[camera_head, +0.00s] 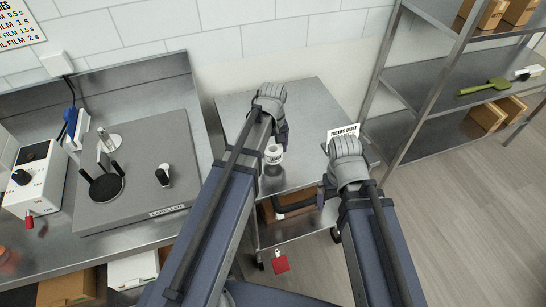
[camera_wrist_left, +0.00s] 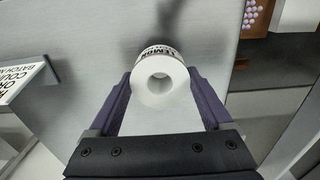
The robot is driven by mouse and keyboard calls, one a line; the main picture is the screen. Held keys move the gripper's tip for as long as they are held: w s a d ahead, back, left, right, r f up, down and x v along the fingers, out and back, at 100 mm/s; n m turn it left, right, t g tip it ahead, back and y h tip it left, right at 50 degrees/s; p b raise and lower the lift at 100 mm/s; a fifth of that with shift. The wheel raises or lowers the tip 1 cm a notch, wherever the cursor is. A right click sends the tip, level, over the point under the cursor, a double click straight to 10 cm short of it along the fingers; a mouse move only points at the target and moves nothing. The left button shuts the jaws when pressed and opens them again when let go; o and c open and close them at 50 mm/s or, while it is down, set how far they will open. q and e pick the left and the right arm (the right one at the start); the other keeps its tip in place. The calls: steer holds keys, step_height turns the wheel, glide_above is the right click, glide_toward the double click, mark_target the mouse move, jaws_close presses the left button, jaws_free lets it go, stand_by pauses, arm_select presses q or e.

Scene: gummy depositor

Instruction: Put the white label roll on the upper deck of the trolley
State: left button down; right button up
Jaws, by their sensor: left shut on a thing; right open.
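The white label roll (camera_head: 274,154) is held by my left gripper (camera_head: 276,146), over the upper deck (camera_head: 318,98) of the trolley. In the left wrist view the roll (camera_wrist_left: 160,92) sits between the two dark fingers (camera_wrist_left: 160,100), its round hole facing the camera and printed lettering on its far side. The grey deck (camera_wrist_left: 205,45) lies beneath it. I cannot tell whether the roll touches the deck. My right gripper (camera_head: 325,190) is open near the trolley's right front side, partly hidden by its own wrist.
A packing order card (camera_head: 343,131) stands at the deck's right edge. The lower deck holds a cardboard box (camera_head: 268,211). A red tag (camera_head: 280,262) hangs below. The labeller bench (camera_head: 205,150) is left, metal shelving (camera_head: 420,85) right. The back of the upper deck is clear.

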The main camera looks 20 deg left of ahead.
mark_target(273, 155)
arm_select(q)
steer(key=shift+f+b, duration=1.45)
steer(key=shift+f, duration=0.25)
steer(key=shift+f, duration=0.15)
jaws_free()
step_height(273, 155, up, 12)
steer(key=p, duration=1.2)
steer(key=shift+r, duration=0.2)
steer(key=shift+f, duration=0.1)
